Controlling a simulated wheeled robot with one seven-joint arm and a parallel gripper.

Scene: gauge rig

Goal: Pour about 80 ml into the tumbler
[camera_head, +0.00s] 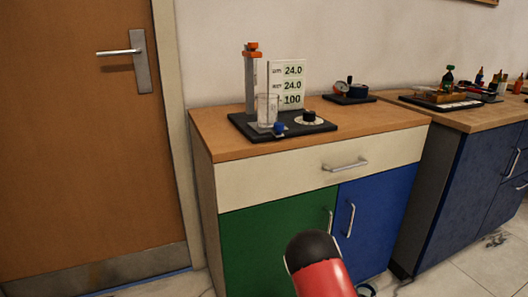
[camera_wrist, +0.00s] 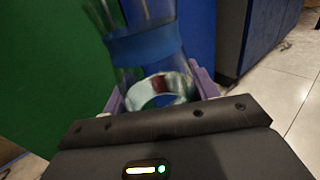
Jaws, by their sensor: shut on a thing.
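A clear glass (camera_head: 267,110), which looks like the tumbler, stands upright on the black base of the gauge rig (camera_head: 317,128) in the head view. It looks empty, but it is small there. In the wrist view my gripper (camera_wrist: 160,88), with pale purple fingers, is shut on a clear vessel with a blue band (camera_wrist: 147,46). A pale ring shows low in or behind the vessel. The vessel is blurred, and I cannot tell its fill level. My gripper is low in front of the cabinet, well below the counter top, and is not clearly visible in the head view.
The rig carries an orange-topped column (camera_head: 251,80), a number panel (camera_head: 289,86), a black knob (camera_head: 309,116) and a small blue part (camera_head: 279,128). The wooden counter (camera_head: 370,118) is clear at its right front. A gauge (camera_head: 341,88) stands behind. A door (camera_head: 85,150) is left.

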